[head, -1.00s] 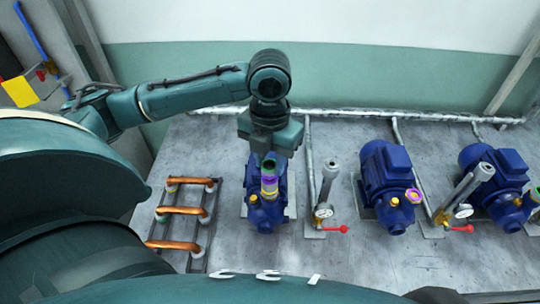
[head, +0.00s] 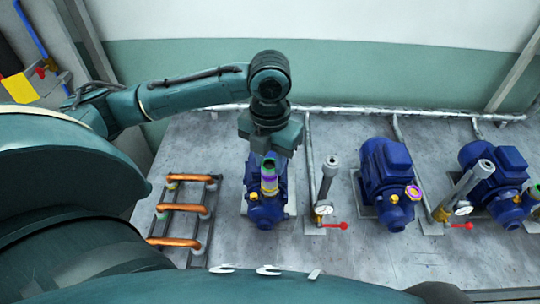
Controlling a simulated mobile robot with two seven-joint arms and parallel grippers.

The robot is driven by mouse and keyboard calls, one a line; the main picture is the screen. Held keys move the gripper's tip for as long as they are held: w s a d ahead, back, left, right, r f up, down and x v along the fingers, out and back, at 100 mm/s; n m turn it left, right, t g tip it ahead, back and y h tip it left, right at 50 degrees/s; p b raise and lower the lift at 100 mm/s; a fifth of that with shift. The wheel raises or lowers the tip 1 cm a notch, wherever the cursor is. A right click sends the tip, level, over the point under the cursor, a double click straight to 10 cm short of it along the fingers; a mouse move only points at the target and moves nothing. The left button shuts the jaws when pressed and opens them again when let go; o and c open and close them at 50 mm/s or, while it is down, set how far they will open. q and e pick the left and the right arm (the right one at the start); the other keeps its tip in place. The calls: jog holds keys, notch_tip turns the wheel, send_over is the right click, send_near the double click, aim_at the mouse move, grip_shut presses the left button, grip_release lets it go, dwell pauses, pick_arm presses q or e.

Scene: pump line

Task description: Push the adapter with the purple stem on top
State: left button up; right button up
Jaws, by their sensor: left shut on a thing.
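My left gripper (head: 269,149) points down over the left blue pump (head: 264,212) and is shut on an adapter (head: 269,172). The adapter shows a green top, a purple band and a pale lower part. It is upright, right at the pump's port above a yellow fitting; I cannot tell whether it is fully seated. Another ring with purple and yellow (head: 414,192) sits on the middle blue pump (head: 386,180). My right gripper is not in view.
A rack with copper pipes (head: 182,209) lies left of the left pump. A grey upright pipe (head: 328,178) with a gauge and red valve handle (head: 338,226) stands on its right. A third blue pump (head: 497,180) is at far right. Grey pipes run along the wall.

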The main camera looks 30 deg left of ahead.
pick_arm(q)
jog(key=shift+f, duration=0.3)
dwell(0.5)
jog(key=o, duration=1.1)
jog(key=shift+r+p, duration=0.4)
jog(key=shift+r, duration=2.55)
